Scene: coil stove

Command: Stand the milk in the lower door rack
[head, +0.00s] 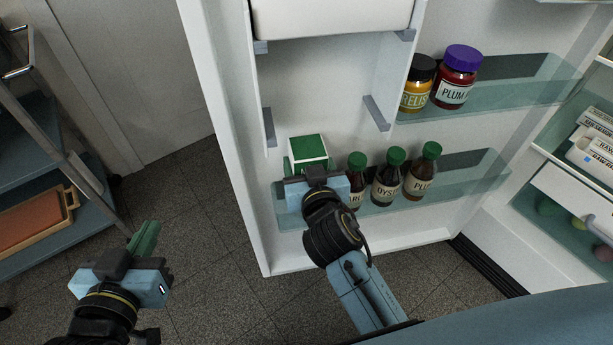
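Several green-capped bottles (388,178) stand in the lower rack just right of the carton. The upper rack (520,85) holds a relish jar (418,84) and a plum jar (458,77). A shelf cart with an orange tray (35,222) stands at left. Fridge shelves are at right.

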